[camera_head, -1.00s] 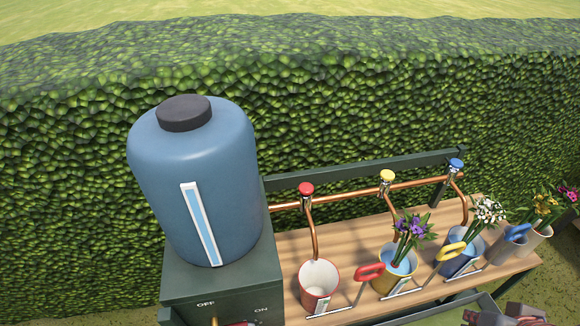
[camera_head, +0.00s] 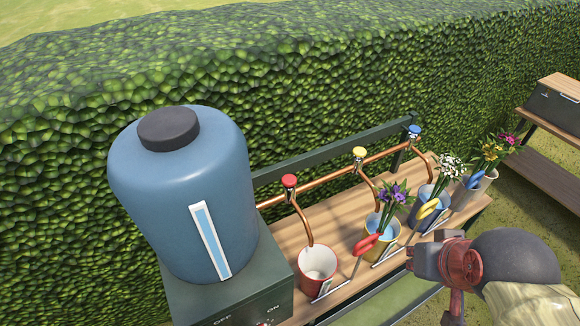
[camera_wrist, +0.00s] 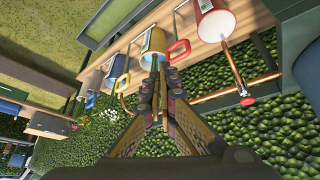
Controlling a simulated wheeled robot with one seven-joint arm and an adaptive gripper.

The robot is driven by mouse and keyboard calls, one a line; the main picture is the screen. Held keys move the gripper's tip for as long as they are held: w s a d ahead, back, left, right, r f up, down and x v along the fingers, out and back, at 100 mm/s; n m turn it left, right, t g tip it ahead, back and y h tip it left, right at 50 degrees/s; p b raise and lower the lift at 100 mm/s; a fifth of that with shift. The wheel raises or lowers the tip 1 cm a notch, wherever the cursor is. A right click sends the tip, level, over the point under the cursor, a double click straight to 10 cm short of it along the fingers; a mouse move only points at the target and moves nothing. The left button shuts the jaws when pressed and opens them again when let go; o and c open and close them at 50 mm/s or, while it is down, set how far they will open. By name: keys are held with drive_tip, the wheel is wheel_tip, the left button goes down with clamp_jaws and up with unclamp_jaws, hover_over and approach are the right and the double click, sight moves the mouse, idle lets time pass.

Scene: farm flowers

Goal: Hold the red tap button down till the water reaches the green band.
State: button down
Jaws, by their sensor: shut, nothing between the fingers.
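The red tap button (camera_head: 289,181) tops the leftmost copper tap, and it also shows in the wrist view (camera_wrist: 247,101). Below its spout stands a white bucket with a red rim (camera_head: 318,262), upright on the bench, showing red-sided in the wrist view (camera_wrist: 215,24). I see no water inside it. A small gauge strip (camera_head: 323,290) is on its front; its green band is too small to make out. My gripper (camera_wrist: 160,72) is shut and empty, apart from the red button. In the head view my arm is at the lower right.
A blue tank (camera_head: 185,205) stands on a dark green base (camera_head: 240,290) at left. Yellow (camera_head: 359,152) and blue (camera_head: 414,130) buttons top the other taps. Flower-filled buckets and a red handle (camera_head: 366,244) crowd the bench (camera_head: 290,235). A hedge stands behind.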

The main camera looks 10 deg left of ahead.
drive_tip(key=w+a+r+n+t+p, duration=0.1)
drive_tip(key=w+a+r+p, duration=0.25)
drive_tip(key=w+p, duration=0.4)
drive_tip(key=w+a+r+n+t+p, duration=0.15)
drive_tip(key=w+r+p, duration=0.25)
drive_tip(key=w+p, duration=0.4)
drive_tip(key=w+a+f+n+y+p, duration=0.1)
drive_tip(key=w+a+n+y+p, duration=0.1)
drive_tip(key=a+p, duration=0.4)
drive_tip(key=w+a+f+n+g+y+p, duration=0.1)
drive_tip(key=w+a+f+n+y+p, duration=0.1)
drive_tip(key=a+p, duration=0.5)
drive_tip(key=w+a+y, duration=0.1)
drive_tip(key=a, duration=0.4)
drive_tip(key=shift+w+a+n, duration=0.15)
drive_tip(key=shift+a+n, duration=0.2)
drive_tip(key=shift+a, duration=0.05)
drive_tip(key=shift+f, duration=0.15)
